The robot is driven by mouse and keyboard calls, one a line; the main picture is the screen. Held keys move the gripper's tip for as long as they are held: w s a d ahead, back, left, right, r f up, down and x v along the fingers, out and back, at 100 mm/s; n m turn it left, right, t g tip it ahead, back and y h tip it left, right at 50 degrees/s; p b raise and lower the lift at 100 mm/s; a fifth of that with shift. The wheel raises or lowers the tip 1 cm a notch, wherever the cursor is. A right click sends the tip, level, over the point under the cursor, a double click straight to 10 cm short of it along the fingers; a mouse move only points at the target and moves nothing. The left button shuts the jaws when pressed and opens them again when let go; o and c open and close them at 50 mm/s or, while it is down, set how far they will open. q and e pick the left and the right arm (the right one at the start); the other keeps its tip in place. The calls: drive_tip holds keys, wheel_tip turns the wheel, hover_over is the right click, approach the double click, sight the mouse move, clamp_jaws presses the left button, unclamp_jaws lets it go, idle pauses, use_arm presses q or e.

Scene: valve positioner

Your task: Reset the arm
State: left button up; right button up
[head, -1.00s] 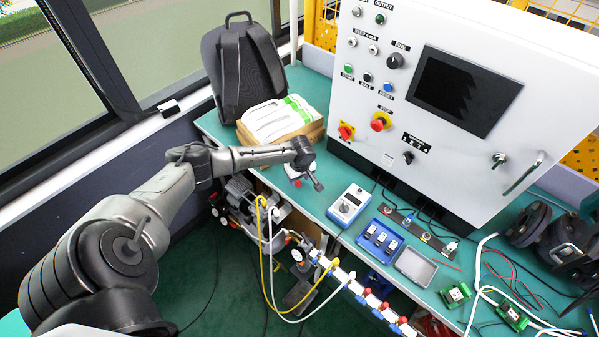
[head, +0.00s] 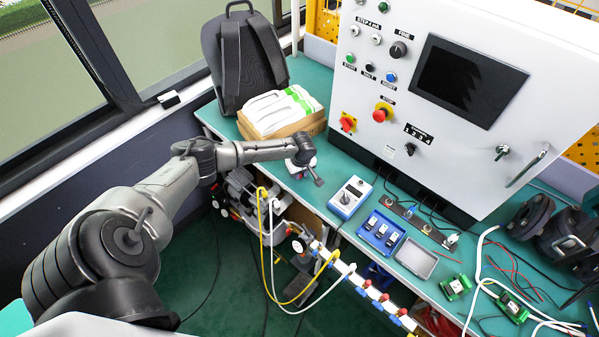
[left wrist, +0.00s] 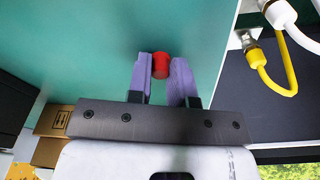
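My left gripper (left wrist: 161,68) shows best in the left wrist view, with two purple fingers over the green bench. A small red piece (left wrist: 161,65) sits between its fingertips and fills the gap, so the fingers look shut on it. In the head view my left arm reaches from the left to the bench's front edge. There the left gripper (head: 307,170) is small and mostly hidden behind my wrist, left of a blue-and-white meter box (head: 350,198). My right gripper is not in view.
A cardboard box with white items (head: 280,122) and a backpack (head: 243,65) stand behind my wrist. The control cabinet (head: 460,150) rises at the right. A pneumatic rig with yellow and white hoses (head: 265,225) hangs below the bench front. A blue tray (head: 381,232) lies right of the meter box.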

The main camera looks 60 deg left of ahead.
use_arm(q)
clamp_jaws()
drive_tip(key=shift+r, duration=0.15)
idle(0.5)
drive_tip(key=shift+r+p, duration=0.4)
drive_tip(key=shift+p, duration=0.3)
drive_tip(key=shift+r+p, duration=0.4)
drive_tip(key=shift+p, duration=0.15)
drive_tip(key=shift+r, duration=0.2)
idle(0.7)
drive_tip(key=shift+r+p, duration=0.15)
drive_tip(key=shift+p, duration=0.25)
drive_tip(key=shift+r+p, duration=1.7)
drive_tip(key=shift+p, duration=0.6)
